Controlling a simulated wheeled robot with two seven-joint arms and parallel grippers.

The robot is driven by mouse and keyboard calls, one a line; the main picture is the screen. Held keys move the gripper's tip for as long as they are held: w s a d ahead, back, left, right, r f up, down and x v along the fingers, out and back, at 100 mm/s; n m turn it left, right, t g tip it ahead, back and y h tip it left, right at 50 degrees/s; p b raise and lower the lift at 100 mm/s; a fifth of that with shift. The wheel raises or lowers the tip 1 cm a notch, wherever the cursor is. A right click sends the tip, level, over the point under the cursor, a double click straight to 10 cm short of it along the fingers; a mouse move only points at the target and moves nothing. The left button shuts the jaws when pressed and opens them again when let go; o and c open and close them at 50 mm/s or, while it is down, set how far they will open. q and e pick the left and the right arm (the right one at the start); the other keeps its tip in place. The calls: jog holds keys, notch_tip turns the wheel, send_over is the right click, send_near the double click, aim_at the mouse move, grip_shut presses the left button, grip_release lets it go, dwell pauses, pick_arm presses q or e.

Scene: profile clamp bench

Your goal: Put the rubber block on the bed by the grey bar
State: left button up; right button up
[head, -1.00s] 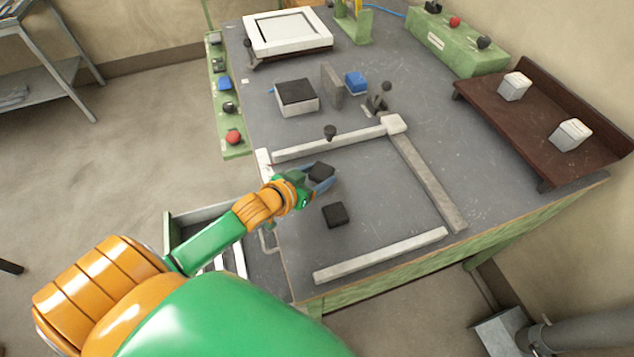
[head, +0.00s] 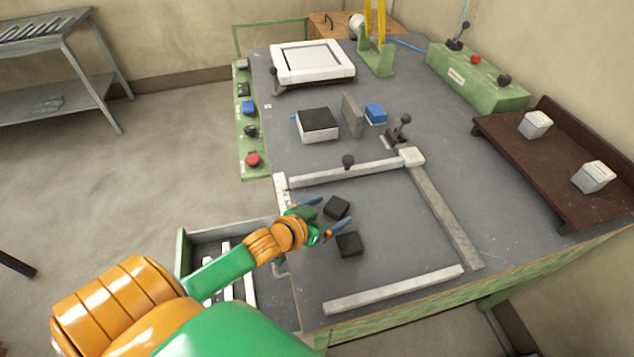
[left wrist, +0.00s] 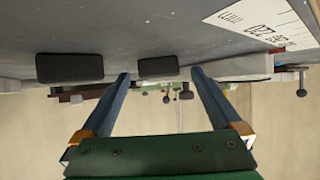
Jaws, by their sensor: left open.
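Two black rubber blocks lie on the grey bed. One block (head: 337,207) is nearer the back bar; the other (head: 348,244) is closer to the front. My left gripper (head: 327,214) is open, low over the bed's left side, its fingertips either side of the rear block. In the left wrist view that block (left wrist: 158,67) shows between and beyond the fingertips, and the other block (left wrist: 70,68) is outside the left finger. A grey bar (head: 442,215) runs along the bed's right side. Lighter bars lie at the back (head: 345,172) and front (head: 395,290).
A white scale strip (head: 281,188) edges the bed's left. Behind stand a black-topped white block (head: 317,125), a grey upright plate (head: 352,115) and a blue block (head: 375,113). A brown shelf (head: 555,165) with two pale blocks is at the right. The bed's middle is clear.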

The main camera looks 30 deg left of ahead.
pick_arm(q)
jog(key=v, duration=1)
jog(key=shift+s+r+p, duration=0.25)
jog(key=shift+s+p, duration=0.1)
jog(key=shift+p, duration=0.05)
jog(key=shift+a, duration=0.1)
